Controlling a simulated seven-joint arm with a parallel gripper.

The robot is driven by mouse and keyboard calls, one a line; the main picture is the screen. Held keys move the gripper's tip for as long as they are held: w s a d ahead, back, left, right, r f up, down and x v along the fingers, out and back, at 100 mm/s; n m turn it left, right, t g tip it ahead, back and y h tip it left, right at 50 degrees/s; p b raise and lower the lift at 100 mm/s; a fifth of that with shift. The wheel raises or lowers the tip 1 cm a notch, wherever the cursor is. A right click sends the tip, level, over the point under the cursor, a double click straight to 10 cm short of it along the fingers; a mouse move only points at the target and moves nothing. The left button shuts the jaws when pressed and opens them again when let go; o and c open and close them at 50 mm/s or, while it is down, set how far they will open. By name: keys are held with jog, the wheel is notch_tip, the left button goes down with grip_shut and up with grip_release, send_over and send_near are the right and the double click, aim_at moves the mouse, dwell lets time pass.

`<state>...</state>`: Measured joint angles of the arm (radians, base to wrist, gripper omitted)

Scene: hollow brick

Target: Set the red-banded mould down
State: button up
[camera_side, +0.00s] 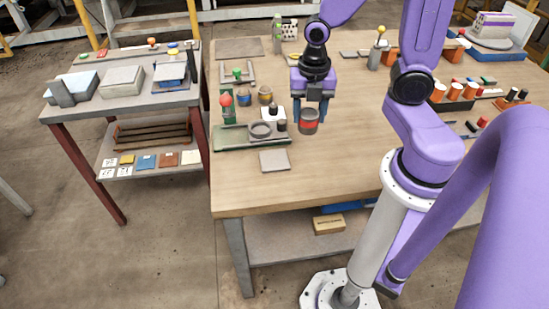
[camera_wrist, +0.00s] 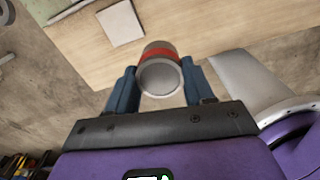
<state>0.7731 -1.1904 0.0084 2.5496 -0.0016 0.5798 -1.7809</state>
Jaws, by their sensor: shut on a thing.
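The red-banded mould (camera_side: 309,127) is a small grey cup with a red band, between the fingers of my gripper (camera_side: 310,112). My gripper is shut on it. In the wrist view the mould (camera_wrist: 160,76) shows its round grey end, with the red band behind it, between the two blue fingers (camera_wrist: 159,88). The mould looks upright in the side view, over the wooden table right of the green-edged stand. I cannot tell whether its bottom touches the table.
The green-edged stand (camera_side: 225,140) bears a grey ring (camera_side: 261,130). A square grey plate (camera_side: 274,161) lies in front of it. Two small banded cups (camera_side: 265,95) and a red-topped tool (camera_side: 226,102) stand behind. The table front (camera_side: 330,185) is clear. Blocks and cylinders crowd the right.

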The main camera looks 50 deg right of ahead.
jog(key=shift+s+a, duration=1.1)
jog(key=shift+s, duration=1.75)
send_over(274, 159)
notch_tip(274, 159, down, 10)
jog(key=shift+s+f, duration=0.15)
jog(key=shift+f, duration=1.6)
jog(key=shift+f, duration=0.1)
jog(key=o, duration=1.4)
